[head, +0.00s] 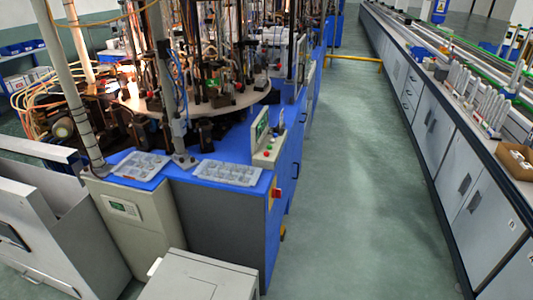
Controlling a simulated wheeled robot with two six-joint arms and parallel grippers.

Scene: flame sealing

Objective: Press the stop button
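A red button (277,192) sits on the right-hand corner of the blue machine (227,152), just below its top edge. It is small in the head view, and I cannot read any label on it. Neither of my grippers is in view, and nothing covers the red button.
A grey cabinet (200,276) stands low in front of the machine. Two clear trays of small parts, a left one (141,165) and a right one (228,173), lie on the blue top. The green aisle floor (345,200) is clear up to the long bench (455,150) on the right.

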